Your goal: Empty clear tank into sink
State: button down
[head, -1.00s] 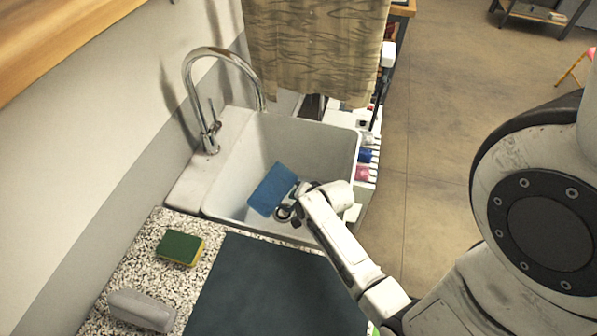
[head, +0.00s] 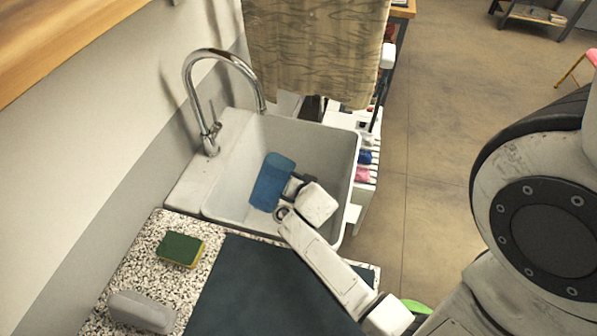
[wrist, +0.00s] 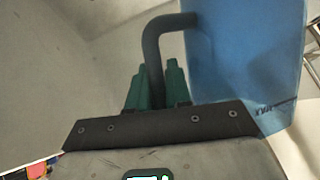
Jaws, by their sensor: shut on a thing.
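The tank (head: 272,182) is a see-through blue container over the white sink (head: 335,140), within the basin's outline in the head view. In the wrist view the tank (wrist: 250,45) fills the upper right, with dark lettering near its lower edge. Its dark bent handle (wrist: 153,55) runs down between the green fingers of my gripper (wrist: 158,88), which is shut on it. In the head view my gripper (head: 292,187) is at the tank's right side. The tank leans in the head view. I cannot tell whether liquid is in it or coming out.
A chrome faucet (head: 213,100) arches over the sink's left side. A green-yellow sponge (head: 180,249) and a grey block (head: 142,311) lie on the speckled counter beside a dark mat (head: 260,295). A patterned cloth (head: 315,50) hangs behind the sink.

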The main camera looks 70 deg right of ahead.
aim_at(294, 173)
jog(key=r+h+b, duration=0.1)
jog(key=r, duration=0.1)
jog(key=a+r+n+h+b, duration=0.1)
jog(key=r+b, duration=0.1)
jog(key=w+r+g+h+b, duration=0.1)
jog(key=r, duration=0.1)
jog(key=shift+a+r, duration=0.15)
jog(key=shift+a, duration=0.2)
jog(key=r+h+b, duration=0.1)
jog(key=r+n+h+b, duration=0.1)
jog(key=shift+w+a+b, duration=0.1)
jog(key=shift+a+b, duration=0.2)
jog(key=shift+b, duration=0.05)
jog(key=shift+a+r, duration=0.1)
jog(key=shift+r, duration=0.15)
jog(key=shift+g, duration=0.3)
